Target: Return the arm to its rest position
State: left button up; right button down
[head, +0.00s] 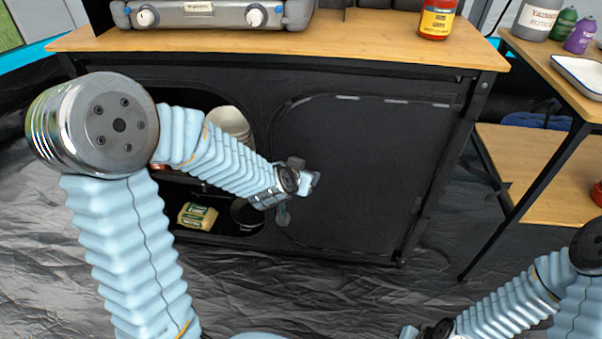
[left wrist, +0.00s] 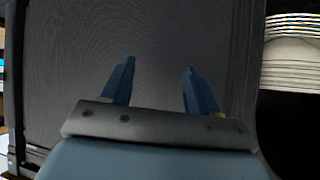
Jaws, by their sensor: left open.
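My left arm comes in from the left in the head view. Its gripper (head: 312,184) is in front of the cabinet's dark front panel (head: 365,170), near the panel's left edge. In the left wrist view the two blue fingers of the left gripper (left wrist: 158,78) stand apart with nothing between them, and the dark panel (left wrist: 70,50) fills the space beyond. I cannot tell whether the fingertips touch the panel. My right gripper (head: 412,331) shows only partly at the bottom edge of the head view, low over the floor; its fingers are not clear.
Left of the panel, an open compartment holds stacked plates (head: 232,122), a yellow-green package (head: 198,215) and a dark pot (head: 246,214). A stove (head: 205,14) and a red-yellow jar (head: 437,18) stand on the cabinet top. A wooden shelf table (head: 540,165) stands right; dark floor lies in front.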

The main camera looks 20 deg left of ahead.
dwell(0.4)
pick_arm(q)
jog(key=s+d+f+g+h, duration=0.1)
jog(key=s+d+f+g, duration=0.15)
jog(key=f, duration=0.55)
jog(key=s+d+f+g+h, duration=0.1)
jog(key=s+d+f+g, duration=0.1)
jog(key=s+f, duration=0.35)
jog(key=s+d+f+n+g+h, duration=0.1)
jog(key=s+d+f+g, duration=0.1)
jog(key=s+f, duration=0.5)
jog(key=s+d+f+n+g+h, duration=0.1)
jog(key=s+d+f+g, duration=0.2)
jog(key=s+f, duration=0.4)
jog(key=shift+s+d+f+n, duration=0.25)
jog(key=shift+s+d+n, duration=0.05)
jog(key=shift+d, duration=0.4)
jog(key=shift+g, duration=0.25)
